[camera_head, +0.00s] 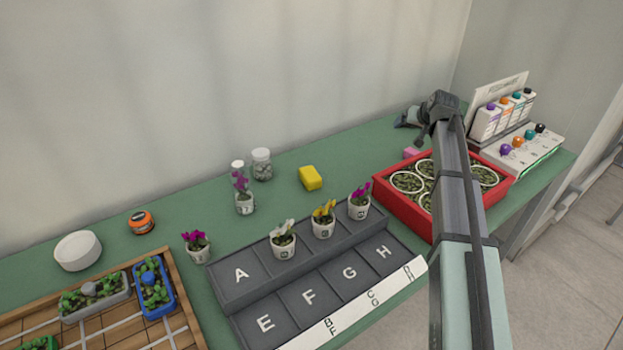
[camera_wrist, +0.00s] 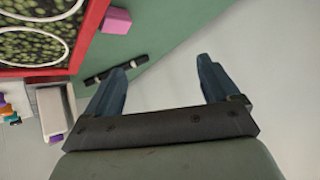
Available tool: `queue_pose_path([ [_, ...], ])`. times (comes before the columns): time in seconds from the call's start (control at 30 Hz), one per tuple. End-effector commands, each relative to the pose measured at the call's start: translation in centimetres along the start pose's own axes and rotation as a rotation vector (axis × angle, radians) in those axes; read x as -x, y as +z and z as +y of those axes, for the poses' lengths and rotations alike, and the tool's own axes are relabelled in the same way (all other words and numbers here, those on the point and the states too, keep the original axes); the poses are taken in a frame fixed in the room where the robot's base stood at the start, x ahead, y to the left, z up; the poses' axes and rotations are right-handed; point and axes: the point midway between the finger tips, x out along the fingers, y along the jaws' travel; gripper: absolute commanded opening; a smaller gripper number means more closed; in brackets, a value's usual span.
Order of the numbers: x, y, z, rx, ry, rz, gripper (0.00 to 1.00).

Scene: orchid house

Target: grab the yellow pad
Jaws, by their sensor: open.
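The yellow pad (camera_head: 311,178) is a small bright yellow block lying on the green bench, behind the row of potted orchids and left of the red tray. It does not show in the wrist view. My gripper (camera_head: 418,139) is at the back right of the bench, beyond the red tray and well to the right of the pad. In the wrist view my gripper (camera_wrist: 162,84) has its two fingers wide apart with nothing between them. The arm hides part of the red tray and the bench behind it.
A pink block (camera_wrist: 117,20) lies beside the red tray (camera_head: 404,218). A dark grey stepped rack (camera_head: 240,291) with potted orchids stands in front of the pad. A glass jar (camera_head: 262,164) stands left of the pad. The bench right of the pad is clear up to the tray.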

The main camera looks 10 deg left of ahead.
Motion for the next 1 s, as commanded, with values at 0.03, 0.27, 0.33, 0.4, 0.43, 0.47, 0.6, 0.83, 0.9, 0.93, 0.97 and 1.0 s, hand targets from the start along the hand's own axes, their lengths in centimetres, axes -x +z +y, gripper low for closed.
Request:
queue_pose_path([
  [0.03, -0.4, 1.0, -2.9, 0.043, -0.014, -0.034, 0.88],
  [0.27, -1.2, 5.8, -13.4, 0.229, -0.052, -0.182, 0.88],
  [0.33, -1.1, 7.4, -16.4, 0.285, -0.062, -0.225, 0.88],
  [0.4, -0.9, 9.0, -19.1, 0.341, -0.07, -0.266, 0.88],
  [0.43, -0.9, 9.7, -20.2, 0.363, -0.073, -0.282, 0.88],
  [0.47, -0.8, 10.3, -21.3, 0.383, -0.076, -0.298, 0.88],
  [0.6, -0.2, 12.7, -25.0, 0.465, -0.085, -0.355, 0.88],
  [0.83, 0.1, 14.5, -27.4, 0.522, -0.089, -0.397, 0.88],
  [0.9, -0.3, 14.8, -27.6, 0.526, -0.089, -0.4, 0.88],
  [0.93, -0.6, 14.9, -27.6, 0.526, -0.089, -0.4, 0.88],
  [0.97, -0.9, 15.1, -27.6, 0.526, -0.089, -0.4, 0.88],
  [1.0, -1.5, 15.3, -27.6, 0.526, -0.089, -0.4, 0.88],
])
